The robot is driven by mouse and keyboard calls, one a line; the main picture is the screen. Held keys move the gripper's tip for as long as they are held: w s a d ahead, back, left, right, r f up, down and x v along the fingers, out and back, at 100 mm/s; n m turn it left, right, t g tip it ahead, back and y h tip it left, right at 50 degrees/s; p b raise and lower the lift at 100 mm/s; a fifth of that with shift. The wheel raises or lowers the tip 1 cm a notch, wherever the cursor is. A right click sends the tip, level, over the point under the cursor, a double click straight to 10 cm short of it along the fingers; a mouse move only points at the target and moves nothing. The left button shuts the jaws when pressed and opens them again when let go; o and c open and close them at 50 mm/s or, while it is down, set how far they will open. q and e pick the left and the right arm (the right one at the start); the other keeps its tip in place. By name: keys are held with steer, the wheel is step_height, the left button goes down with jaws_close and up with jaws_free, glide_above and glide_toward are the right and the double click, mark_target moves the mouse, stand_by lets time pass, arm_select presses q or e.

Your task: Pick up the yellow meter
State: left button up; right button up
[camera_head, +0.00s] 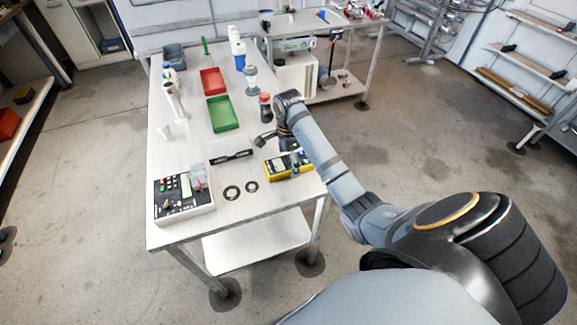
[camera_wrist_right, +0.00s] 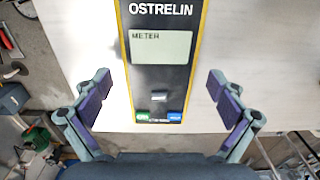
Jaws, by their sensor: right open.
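The yellow meter (camera_head: 281,168) lies on the white table, near its front right edge. It has a yellow rim and a dark face. In the right wrist view the meter (camera_wrist_right: 158,85) shows a screen reading "METER", the word "OSTRELIN", and a green and a blue socket at its near end. My right gripper (camera_wrist_right: 160,95) is open, with one finger on each side of the meter and a gap on both sides. In the head view my right gripper (camera_head: 290,150) is over the meter and partly hides it. My left gripper is not in view.
A control box (camera_head: 184,196) and two dark rings (camera_head: 241,190) are left of the meter on the table (camera_head: 225,238). A green tray (camera_head: 222,114), a red tray (camera_head: 212,81) and several bottles stand farther back. A red-capped dark bottle (camera_head: 265,106) is near my right arm.

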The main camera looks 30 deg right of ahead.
mark_target(289, 162)
steer(key=c, duration=1.4)
steer(key=shift+c, duration=0.2)
steer(key=shift+r, duration=0.6)
step_height(289, 162, up, 3)
steer(key=shift+s+r+p, duration=0.1)
steer(key=shift+s+p, duration=0.05)
steer(key=shift+p, duration=1)
steer(key=s+d+r+p, duration=0.1)
steer(key=s+r+p, duration=0.2)
steer(key=s, duration=0.3)
steer(key=s+d+r+p, duration=0.2)
steer(key=s+r+p, duration=0.1)
steer(key=s+r, duration=0.2)
steer(key=shift+s+d+r, duration=0.2)
steer(key=shift+s+r, duration=0.15)
steer(key=shift+s, duration=0.8)
